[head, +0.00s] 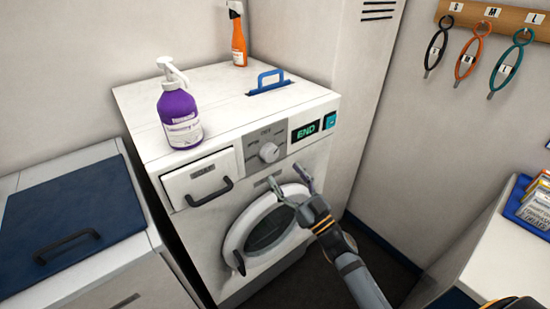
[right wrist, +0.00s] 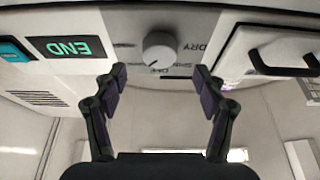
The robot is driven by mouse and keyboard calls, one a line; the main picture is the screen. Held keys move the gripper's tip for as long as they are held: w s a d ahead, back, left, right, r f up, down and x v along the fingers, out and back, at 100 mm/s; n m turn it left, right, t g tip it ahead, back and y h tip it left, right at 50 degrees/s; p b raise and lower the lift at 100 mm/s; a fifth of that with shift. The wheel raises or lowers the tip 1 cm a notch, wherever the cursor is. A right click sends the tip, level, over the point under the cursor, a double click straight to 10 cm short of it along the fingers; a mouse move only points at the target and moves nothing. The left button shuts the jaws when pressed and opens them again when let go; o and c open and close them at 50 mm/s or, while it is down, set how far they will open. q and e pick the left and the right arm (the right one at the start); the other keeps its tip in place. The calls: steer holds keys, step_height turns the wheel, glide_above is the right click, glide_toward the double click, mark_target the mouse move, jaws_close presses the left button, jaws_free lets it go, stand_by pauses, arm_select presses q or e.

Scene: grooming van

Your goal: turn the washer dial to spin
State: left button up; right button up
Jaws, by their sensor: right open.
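The washer dial (head: 269,151) is a round whitish knob on a grey panel at the top of the white washer's front (head: 190,150). In the right wrist view, which is upside down, the dial (right wrist: 160,52) sits centred just beyond my fingertips. A DRY label shows beside it; the other labels and the dial's exact setting are too small to read surely. My right gripper (head: 287,177) is open and empty, in front of the washer just below the dial. Its two dark fingers (right wrist: 160,76) are spread either side of the dial's line, apart from it. My left gripper is not in view.
A lit END display (head: 306,130) is right of the dial, a drawer with a dark handle (head: 210,188) left. The round door (head: 262,232) is below.

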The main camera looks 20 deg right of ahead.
mark_target(273, 158)
steer(key=p+x, duration=0.1)
steer(key=x, duration=0.4)
steer(key=shift+w+a+r, duration=0.1)
steer(key=shift+w, duration=0.2)
steer(key=shift+c, duration=0.4)
steer(key=c, duration=1.1)
